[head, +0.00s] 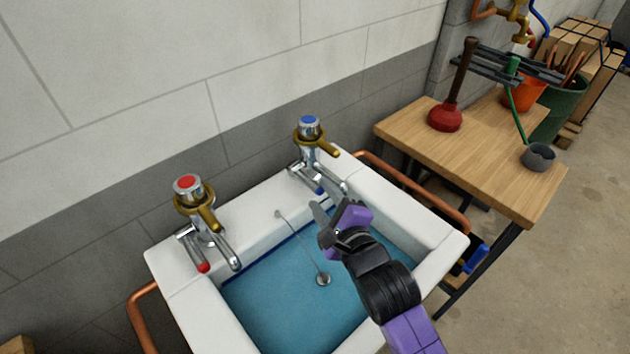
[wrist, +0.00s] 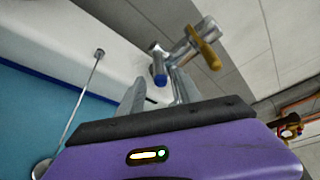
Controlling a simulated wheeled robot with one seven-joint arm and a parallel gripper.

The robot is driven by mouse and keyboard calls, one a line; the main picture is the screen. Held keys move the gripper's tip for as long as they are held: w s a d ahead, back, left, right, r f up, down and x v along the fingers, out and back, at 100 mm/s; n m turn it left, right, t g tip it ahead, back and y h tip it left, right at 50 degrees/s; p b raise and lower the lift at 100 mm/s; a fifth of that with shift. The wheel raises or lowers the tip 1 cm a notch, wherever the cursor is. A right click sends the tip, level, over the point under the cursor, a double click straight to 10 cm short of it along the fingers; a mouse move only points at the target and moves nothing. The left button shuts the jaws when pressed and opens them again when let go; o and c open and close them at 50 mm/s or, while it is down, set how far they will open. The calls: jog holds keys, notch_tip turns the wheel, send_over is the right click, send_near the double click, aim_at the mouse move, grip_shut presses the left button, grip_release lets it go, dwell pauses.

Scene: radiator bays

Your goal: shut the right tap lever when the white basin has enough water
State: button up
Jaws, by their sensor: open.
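The white basin (head: 184,306) holds blue water (head: 290,300), whose surface lies close to a dark blue line on the back inner wall. The exact level against that line is hard to tell. The right tap (head: 309,128) has a blue cap, a brass arm (head: 326,148) and a chrome arm with a blue tip (wrist: 159,76). I see no clear stream from it. My gripper (head: 328,212) is open and empty over the basin, just in front of and below the right tap. In the wrist view its fingers (wrist: 155,94) point towards the tap and partly cover its lower part.
The left tap (head: 190,195) has a red cap and a red-tipped arm. A chained plug (head: 323,279) shows in the water. Copper pipes (head: 420,190) run beside the basin.

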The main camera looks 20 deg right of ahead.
aim_at(312, 185)
jog(key=x, duration=0.6)
jog(key=shift+w+a, duration=0.1)
grip_shut()
jog(key=shift+f, duration=0.1)
dwell(1.2)
